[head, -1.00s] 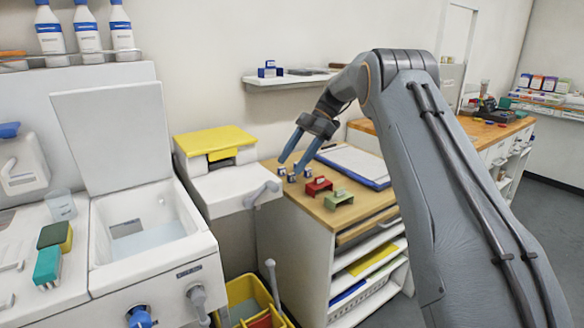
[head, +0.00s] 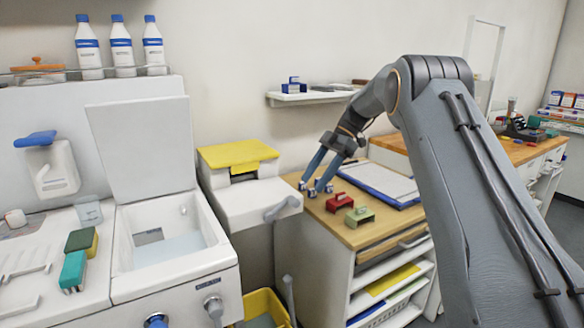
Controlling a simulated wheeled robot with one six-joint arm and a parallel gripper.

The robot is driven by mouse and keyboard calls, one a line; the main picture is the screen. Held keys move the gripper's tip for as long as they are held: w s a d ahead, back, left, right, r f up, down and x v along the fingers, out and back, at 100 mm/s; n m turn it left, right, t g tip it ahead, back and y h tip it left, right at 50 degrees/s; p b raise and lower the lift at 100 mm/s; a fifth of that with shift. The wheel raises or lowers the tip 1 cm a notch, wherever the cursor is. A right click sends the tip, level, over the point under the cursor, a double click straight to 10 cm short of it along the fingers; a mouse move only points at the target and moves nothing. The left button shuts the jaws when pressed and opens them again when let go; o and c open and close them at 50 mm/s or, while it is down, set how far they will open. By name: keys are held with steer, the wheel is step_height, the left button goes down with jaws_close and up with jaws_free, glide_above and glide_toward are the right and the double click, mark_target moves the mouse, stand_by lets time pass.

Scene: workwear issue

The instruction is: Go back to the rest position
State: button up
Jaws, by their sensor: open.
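My gripper (head: 314,188) is open, its two blue fingers pointing down over the near left part of the wooden counter top (head: 358,234). Small blue-and-white items (head: 328,187) sit at the fingertips; I cannot tell whether the fingers touch them. My arm reaches in from the right side of the view and bends down to the counter.
A red block (head: 339,203), a green block (head: 360,217) and a clipboard (head: 375,182) lie near the gripper. A wall shelf (head: 310,97) is above. A white sink unit with a raised lid (head: 145,148) and a yellow-topped machine (head: 238,155) stand left.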

steer(key=s+d+f+m+t+h, duration=0.1)
steer(key=s+f+m+h, duration=0.1)
steer(key=s+m, duration=0.5)
steer(key=s+d+f+m+t+h, duration=0.1)
steer(key=s+f+m, duration=0.4)
steer(key=s, duration=1.4)
steer(key=s+d+f+m+t+h, duration=0.1)
steer(key=s+d+f+m+h, duration=0.2)
steer(key=s+m, duration=0.6)
steer(key=s+h, duration=0.1)
steer(key=s, duration=0.2)
steer(key=shift+s+f, duration=0.25)
steer(key=shift+s, duration=0.15)
